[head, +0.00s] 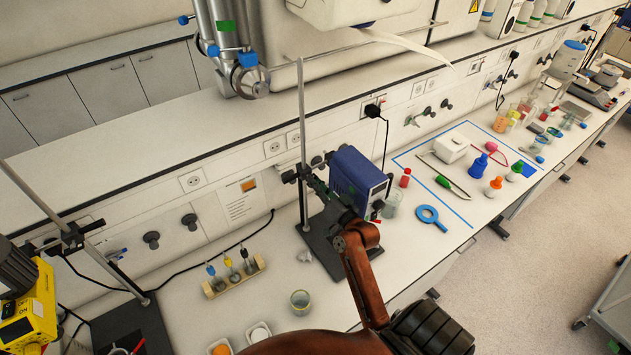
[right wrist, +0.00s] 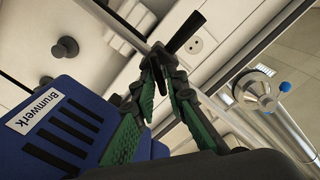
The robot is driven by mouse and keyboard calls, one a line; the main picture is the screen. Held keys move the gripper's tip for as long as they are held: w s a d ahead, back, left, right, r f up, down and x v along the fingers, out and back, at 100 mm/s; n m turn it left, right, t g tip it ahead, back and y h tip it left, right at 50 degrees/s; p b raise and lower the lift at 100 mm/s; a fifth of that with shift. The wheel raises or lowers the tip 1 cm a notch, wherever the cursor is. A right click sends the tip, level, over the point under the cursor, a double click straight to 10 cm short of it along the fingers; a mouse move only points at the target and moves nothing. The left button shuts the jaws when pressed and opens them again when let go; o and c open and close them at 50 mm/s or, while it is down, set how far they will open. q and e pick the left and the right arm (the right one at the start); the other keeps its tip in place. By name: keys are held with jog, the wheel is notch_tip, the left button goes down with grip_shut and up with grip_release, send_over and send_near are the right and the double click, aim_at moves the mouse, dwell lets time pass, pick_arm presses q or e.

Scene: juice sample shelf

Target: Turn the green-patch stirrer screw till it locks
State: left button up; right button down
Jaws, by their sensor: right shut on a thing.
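The blue stirrer (head: 357,178) with a green patch on its side is mounted on an upright rod (head: 301,120) over a dark base plate. A dark clamp (head: 290,177) sits on the rod. My right gripper (head: 312,177) reaches past the stirrer's side to this clamp. In the right wrist view its green-padded fingers (right wrist: 162,62) close together at the tips on the dark screw at the clamp. The fingertips hide most of the screw. A black bar (right wrist: 185,32) shows just beyond them. The stirrer's blue housing (right wrist: 60,125) is close to the left finger. My left gripper is not in view.
A yellow stirrer (head: 30,312) on another stand is at the left. A wall runs close behind.

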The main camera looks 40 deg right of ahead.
jog(key=m, duration=1.1)
jog(key=shift+d+f, duration=0.1)
jog(key=shift+d, duration=0.05)
dwell(0.3)
jog(key=c, duration=2)
grip_release()
jog(key=shift+w+f, duration=0.1)
jog(key=s, duration=0.4)
jog(key=s+a, duration=0.1)
jog(key=s, duration=0.7)
jog(key=shift+a, duration=0.2)
